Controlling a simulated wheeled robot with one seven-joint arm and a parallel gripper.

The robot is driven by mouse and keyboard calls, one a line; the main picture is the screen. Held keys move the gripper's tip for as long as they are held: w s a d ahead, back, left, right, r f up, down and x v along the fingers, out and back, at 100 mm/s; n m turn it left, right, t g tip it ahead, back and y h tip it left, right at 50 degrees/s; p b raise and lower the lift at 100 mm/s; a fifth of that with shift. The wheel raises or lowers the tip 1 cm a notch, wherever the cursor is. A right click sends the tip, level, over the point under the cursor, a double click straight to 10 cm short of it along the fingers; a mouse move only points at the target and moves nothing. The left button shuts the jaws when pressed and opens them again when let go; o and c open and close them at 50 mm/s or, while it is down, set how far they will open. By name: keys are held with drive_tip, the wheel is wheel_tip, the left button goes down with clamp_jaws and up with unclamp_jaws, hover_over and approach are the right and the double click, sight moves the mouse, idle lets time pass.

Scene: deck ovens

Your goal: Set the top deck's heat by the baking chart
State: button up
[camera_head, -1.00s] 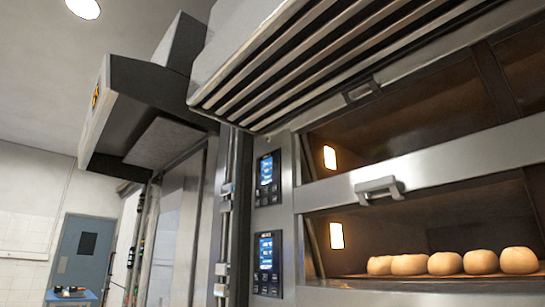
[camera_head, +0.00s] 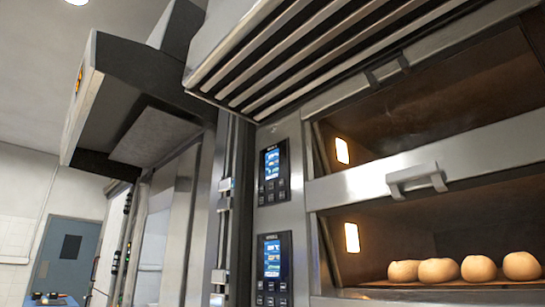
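The deck oven stands at the right. Its top deck (camera_head: 440,85) has a lit lamp (camera_head: 342,150) and no bread shows inside it. The upper control panel (camera_head: 274,172) is on the steel post left of that deck, with a blue lit screen above small dark buttons; its text is too small to read. A second control panel (camera_head: 273,268) of the same kind sits below it, beside the lower deck. Several round loaves (camera_head: 438,270) sit in the lower deck. No baking chart can be made out. My gripper is not in view.
A slatted steel hood (camera_head: 320,45) juts out above the oven. A dark canopy (camera_head: 135,100) hangs at the upper left. A door handle (camera_head: 416,180) sticks out between the decks. A blue-grey door (camera_head: 65,260) and a blue-topped table (camera_head: 50,299) are far left.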

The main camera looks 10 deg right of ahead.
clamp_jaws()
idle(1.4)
